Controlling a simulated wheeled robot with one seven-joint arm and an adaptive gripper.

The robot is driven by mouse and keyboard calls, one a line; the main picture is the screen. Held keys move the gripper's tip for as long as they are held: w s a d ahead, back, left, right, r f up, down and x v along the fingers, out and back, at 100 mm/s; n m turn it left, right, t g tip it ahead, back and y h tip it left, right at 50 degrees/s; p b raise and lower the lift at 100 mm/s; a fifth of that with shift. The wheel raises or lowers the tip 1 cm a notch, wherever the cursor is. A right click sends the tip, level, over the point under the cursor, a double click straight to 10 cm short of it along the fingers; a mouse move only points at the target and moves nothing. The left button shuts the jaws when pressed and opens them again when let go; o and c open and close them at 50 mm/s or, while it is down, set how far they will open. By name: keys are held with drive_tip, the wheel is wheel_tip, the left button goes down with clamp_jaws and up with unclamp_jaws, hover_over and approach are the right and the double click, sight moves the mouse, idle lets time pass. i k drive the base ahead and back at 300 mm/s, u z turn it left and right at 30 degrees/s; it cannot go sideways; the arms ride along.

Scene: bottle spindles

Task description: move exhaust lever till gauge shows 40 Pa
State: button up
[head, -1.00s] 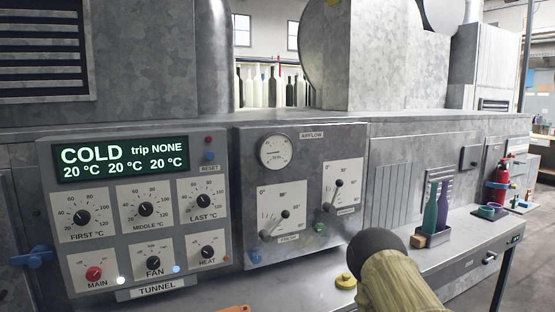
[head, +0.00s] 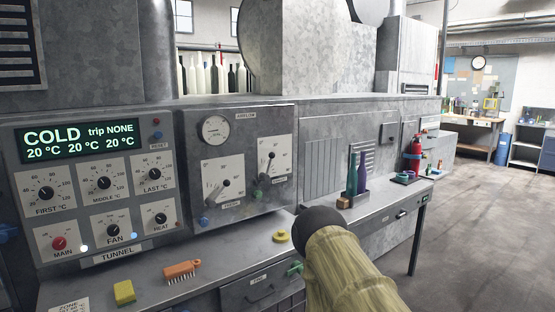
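The airflow panel (head: 240,125) stands left of centre. Its round white gauge (head: 215,130) is at the top; the needle is too small to read. The right lever plate (head: 289,143) carries a lever with a dark knob (head: 271,155), raised up and to the right from its lower pivot; its label is too small to read surely. The left plate, labelled FRESH, has a similar lever (head: 226,183). A yellowish sleeved part of my arm with a dark round end is in front at bottom centre, apart from the levers in the picture. My gripper is not visible.
The tunnel control panel (head: 100,195) is to the left. On the bench lie a yellow sponge (head: 124,292), an orange brush (head: 182,270) and a yellow round thing (head: 282,236). Bottles (head: 352,178) stand in a holder to the right. Open floor (head: 470,215) lies beyond.

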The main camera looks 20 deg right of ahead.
sight(265, 177)
drive_tip(key=z, duration=0.4)
drive_tip(key=i, duration=1.2)
drive_tip(key=z, duration=0.15)
